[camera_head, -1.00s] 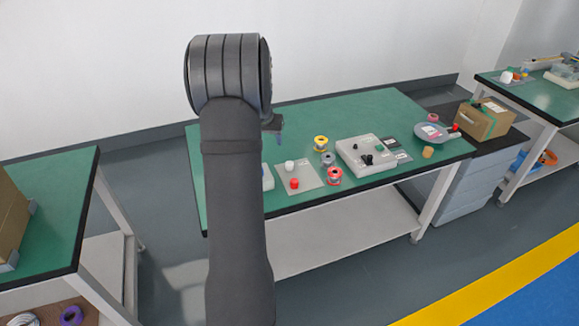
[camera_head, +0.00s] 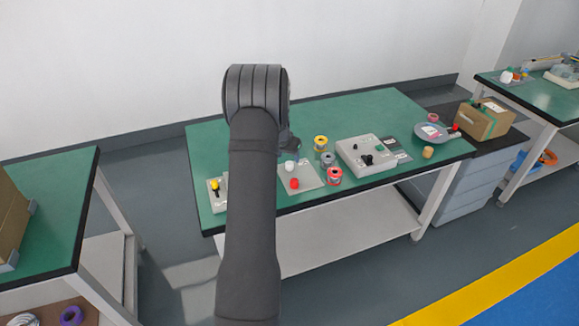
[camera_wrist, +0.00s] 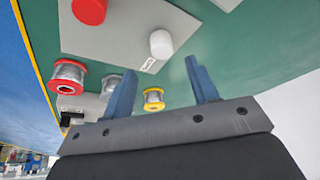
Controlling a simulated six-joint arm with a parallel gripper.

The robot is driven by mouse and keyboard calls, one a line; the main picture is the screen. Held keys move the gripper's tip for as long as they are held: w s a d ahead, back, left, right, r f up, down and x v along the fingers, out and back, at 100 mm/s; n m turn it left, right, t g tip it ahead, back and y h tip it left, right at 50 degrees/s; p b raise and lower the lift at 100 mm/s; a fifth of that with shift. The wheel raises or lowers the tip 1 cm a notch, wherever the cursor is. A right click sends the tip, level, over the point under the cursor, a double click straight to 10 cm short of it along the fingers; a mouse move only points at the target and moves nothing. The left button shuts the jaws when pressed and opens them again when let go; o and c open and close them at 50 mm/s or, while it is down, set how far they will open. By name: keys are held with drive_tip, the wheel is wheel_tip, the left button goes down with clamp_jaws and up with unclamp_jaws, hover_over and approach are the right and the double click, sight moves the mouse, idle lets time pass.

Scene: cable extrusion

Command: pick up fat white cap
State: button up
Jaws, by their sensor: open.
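The fat white cap (camera_wrist: 161,44) stands on a grey plate (camera_wrist: 125,38) in the wrist view, beyond my fingertips and between their lines. It also shows in the head view (camera_head: 289,165), small, just below my gripper end. My gripper (camera_wrist: 160,80) is open and empty, with two blue fingers apart. In the head view my arm hides most of the gripper; only a dark part shows (camera_head: 291,143). A fat red cap (camera_head: 294,183) stands on the same plate near the white one; it also shows in the wrist view (camera_wrist: 89,10).
Red (camera_head: 334,175), grey (camera_head: 327,159) and yellow (camera_head: 320,142) spools stand right of the plate. A white box with black knobs (camera_head: 352,158) is farther right. A white block with a yellow-topped part (camera_head: 215,190) is at the left. The green table's (camera_head: 340,110) back is clear.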

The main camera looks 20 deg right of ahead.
sight(289, 163)
drive_tip(key=shift+a+x, duration=0.2)
drive_tip(key=shift+x, duration=2.45)
drive_tip(key=shift+w, duration=0.1)
drive_tip(key=shift+c, duration=0.2)
drive_tip(key=c, duration=1)
